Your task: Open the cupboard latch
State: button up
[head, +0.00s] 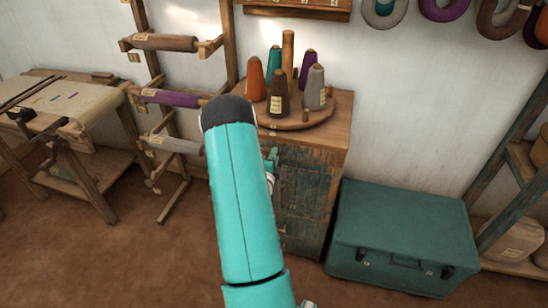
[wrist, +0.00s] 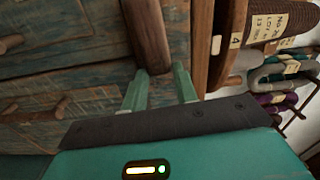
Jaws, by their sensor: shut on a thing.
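The cupboard (head: 308,185) has worn blue-green wooden doors and stands against the wall in the head view. Its planks (wrist: 85,60) fill the left of the wrist view, which is tilted. The latch appears to be a dark wooden bar (wrist: 148,35) on the cupboard front. My gripper (wrist: 159,76) has its two pale green fingers either side of the near end of this bar and is shut on it. In the head view my teal arm hides most of the gripper and the latch. The door looks shut.
A round wooden tray (head: 298,124) with several yarn cones stands on the cupboard. A teal chest (head: 400,235) is on the floor to the right. A rack of rolls (head: 165,95) and a loom table (head: 65,100) stand left. The brown floor in front is clear.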

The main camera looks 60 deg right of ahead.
jog(key=shift+w+f+m, duration=0.1)
jog(key=shift+m, duration=0.4)
jog(key=o, duration=1)
jog(key=shift+a, duration=0.1)
jog(key=a, duration=0.4)
jog(key=s+a, duration=0.1)
jog(key=a, duration=0.4)
jog(key=s+a, duration=0.1)
jog(key=a, duration=0.3)
jog(key=shift+s+a, duration=0.15)
jog(key=shift+a, duration=0.1)
